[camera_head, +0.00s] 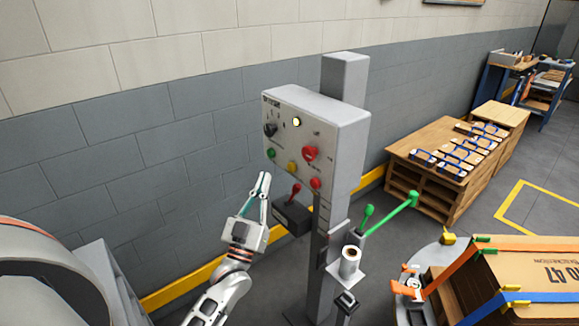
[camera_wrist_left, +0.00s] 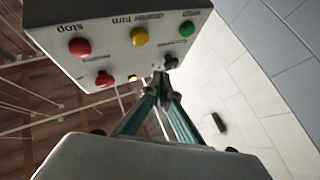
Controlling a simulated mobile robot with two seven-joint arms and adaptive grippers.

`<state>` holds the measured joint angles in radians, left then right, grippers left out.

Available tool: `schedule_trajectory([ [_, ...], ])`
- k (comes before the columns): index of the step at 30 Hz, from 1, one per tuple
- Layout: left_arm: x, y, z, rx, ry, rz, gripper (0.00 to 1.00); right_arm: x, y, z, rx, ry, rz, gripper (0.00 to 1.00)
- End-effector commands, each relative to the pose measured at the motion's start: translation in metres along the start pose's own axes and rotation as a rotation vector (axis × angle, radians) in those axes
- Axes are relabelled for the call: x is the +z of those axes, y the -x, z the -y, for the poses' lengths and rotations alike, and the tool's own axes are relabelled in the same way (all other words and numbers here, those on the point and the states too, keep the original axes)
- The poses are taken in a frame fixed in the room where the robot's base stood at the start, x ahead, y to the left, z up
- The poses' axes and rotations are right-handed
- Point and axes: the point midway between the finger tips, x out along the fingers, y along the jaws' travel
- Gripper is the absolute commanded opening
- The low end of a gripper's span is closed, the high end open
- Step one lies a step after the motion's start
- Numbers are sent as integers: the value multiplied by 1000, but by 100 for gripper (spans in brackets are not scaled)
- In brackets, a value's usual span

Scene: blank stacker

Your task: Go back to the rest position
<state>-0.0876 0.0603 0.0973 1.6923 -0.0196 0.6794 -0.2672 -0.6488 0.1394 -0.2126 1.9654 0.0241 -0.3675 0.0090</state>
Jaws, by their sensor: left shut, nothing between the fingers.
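My left gripper (camera_head: 263,184) is shut and empty, fingers pointing up, just left of and below the grey control box (camera_head: 335,122) in the head view. Its teal fingers (camera_wrist_left: 160,80) meet at the tips in the left wrist view. The box shows there too, with a green button (camera_wrist_left: 187,29), a yellow button (camera_wrist_left: 140,36) and a red button (camera_wrist_left: 79,46). The fingertips look close to the box's face in that view; I cannot tell whether they touch it. My right gripper is not in view.
A dark box with a red-tipped lever (camera_head: 292,215) sits right of the gripper on the grey post (camera_head: 325,245). Green-knobbed levers (camera_head: 412,199) stick out further right. A strapped carton (camera_head: 535,268) stands at lower right. A wooden bench (camera_head: 425,180) is behind.

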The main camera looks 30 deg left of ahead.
Motion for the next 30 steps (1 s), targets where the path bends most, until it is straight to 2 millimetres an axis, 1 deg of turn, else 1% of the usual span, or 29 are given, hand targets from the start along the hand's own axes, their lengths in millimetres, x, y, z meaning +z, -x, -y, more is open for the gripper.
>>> schedule_trajectory([
  [17, 0, 0, 0, 0, 0, 0, 0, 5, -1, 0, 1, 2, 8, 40],
  [18, 10, 10, -6, 18, -4, 42, 0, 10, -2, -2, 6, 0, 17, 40],
  [20, 26, 28, -18, 51, -11, 117, 0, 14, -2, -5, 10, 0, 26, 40],
  [23, 60, 71, -44, 124, -28, 287, 0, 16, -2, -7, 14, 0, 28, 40],
  [24, 73, 93, -54, 156, -36, 363, 0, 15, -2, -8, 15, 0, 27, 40],
  [26, 91, 128, -69, 203, -46, 474, 0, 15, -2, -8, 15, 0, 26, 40],
  [27, 101, 152, -78, 232, -54, 547, 0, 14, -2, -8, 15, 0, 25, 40],
  [29, 114, 190, -90, 275, -65, 654, 0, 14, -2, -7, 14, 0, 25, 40],
  [30, 121, 216, -98, 302, -72, 724, 0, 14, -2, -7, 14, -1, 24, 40],
])
